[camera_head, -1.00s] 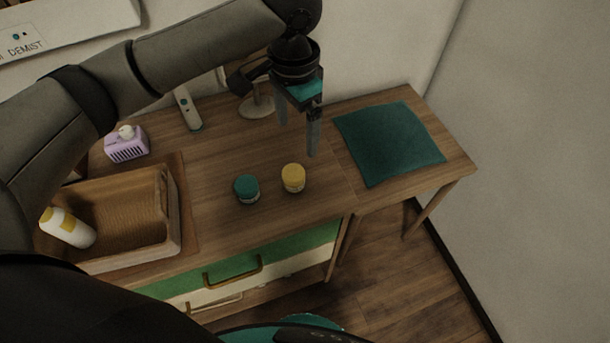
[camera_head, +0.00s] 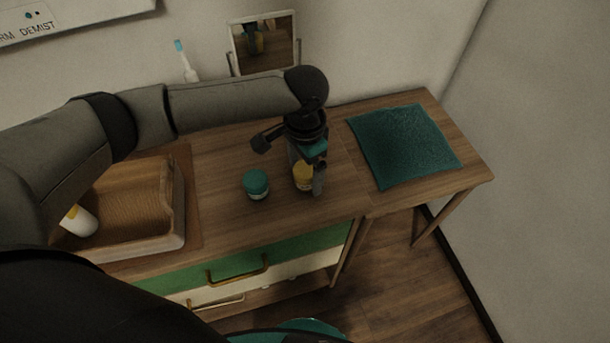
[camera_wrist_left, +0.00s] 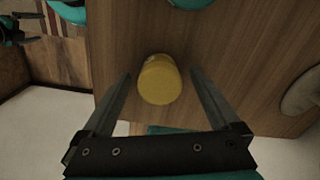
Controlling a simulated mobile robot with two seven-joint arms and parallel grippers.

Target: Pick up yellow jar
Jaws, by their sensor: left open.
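The yellow jar (camera_head: 303,177) stands on the wooden counter, partly hidden by my left gripper (camera_head: 307,183) in the head view. In the left wrist view the yellow jar (camera_wrist_left: 160,80) lies between the two spread fingers (camera_wrist_left: 160,84), with gaps on both sides. My left gripper is open and pointing down over the jar; I cannot tell if a finger touches it. My right gripper does not show.
A teal jar (camera_head: 256,184) stands just left of the yellow one. A teal cloth (camera_head: 405,146) lies at the right. A mirror (camera_head: 264,43) and toothbrush (camera_head: 187,62) stand behind.

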